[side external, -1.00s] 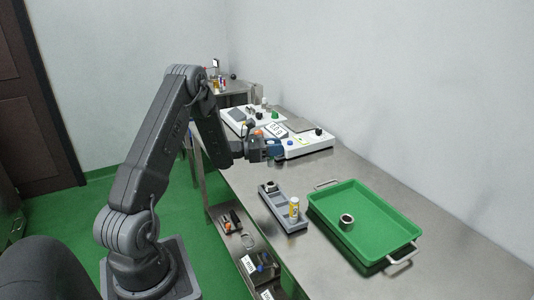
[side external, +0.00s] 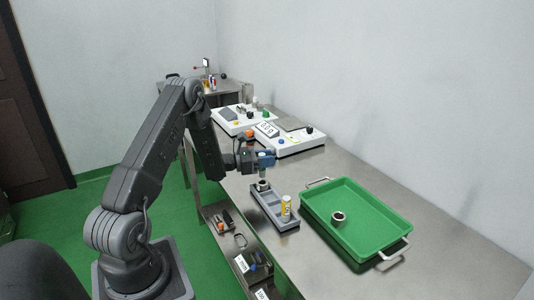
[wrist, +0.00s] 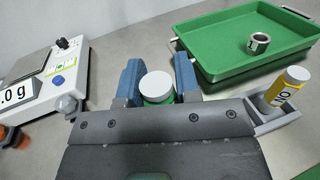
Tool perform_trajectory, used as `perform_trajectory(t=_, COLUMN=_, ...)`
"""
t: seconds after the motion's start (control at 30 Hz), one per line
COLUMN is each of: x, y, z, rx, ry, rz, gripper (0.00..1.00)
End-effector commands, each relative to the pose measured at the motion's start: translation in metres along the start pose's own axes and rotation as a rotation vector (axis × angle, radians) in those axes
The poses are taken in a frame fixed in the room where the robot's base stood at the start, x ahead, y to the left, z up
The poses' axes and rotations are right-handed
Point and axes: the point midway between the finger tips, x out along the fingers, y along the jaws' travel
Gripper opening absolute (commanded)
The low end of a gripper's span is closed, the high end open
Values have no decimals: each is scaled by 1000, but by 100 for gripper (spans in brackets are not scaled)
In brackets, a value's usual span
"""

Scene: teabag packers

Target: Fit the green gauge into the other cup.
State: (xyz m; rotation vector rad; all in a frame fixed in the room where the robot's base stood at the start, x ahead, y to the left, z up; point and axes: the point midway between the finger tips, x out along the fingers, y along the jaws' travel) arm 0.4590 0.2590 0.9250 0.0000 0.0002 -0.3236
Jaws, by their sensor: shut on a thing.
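The green gauge (wrist: 157,86), with a white round top and a green band, is between the blue fingers of my gripper (wrist: 157,88) in the wrist view. My gripper (side external: 265,158) is shut on it. In the side view it is just above a dark-rimmed metal cup (side external: 263,186) at the far end of the grey holder (side external: 273,211). The gauge's lower end is hard to make out there; I cannot tell whether it enters the cup. Another metal cup (side external: 338,218) stands in the green tray (side external: 372,262); it also shows in the wrist view (wrist: 258,43).
A yellow gauge (side external: 286,206) with a white top stands at the holder's near end. White scales (side external: 287,141) stand behind my gripper. The green tray has raised walls and metal handles. The bench right of the scales is clear.

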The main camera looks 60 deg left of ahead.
Motion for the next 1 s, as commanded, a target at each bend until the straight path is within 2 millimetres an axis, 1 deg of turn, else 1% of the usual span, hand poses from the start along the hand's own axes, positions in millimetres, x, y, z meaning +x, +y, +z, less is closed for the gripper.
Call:
perform_trajectory(t=0.23, x=0, y=0, z=-8, rx=0, ry=-2, rz=0, gripper=4)
perform_trajectory(t=1.0, x=0, y=0, z=-8, rx=1, ry=-1, rz=0, gripper=4)
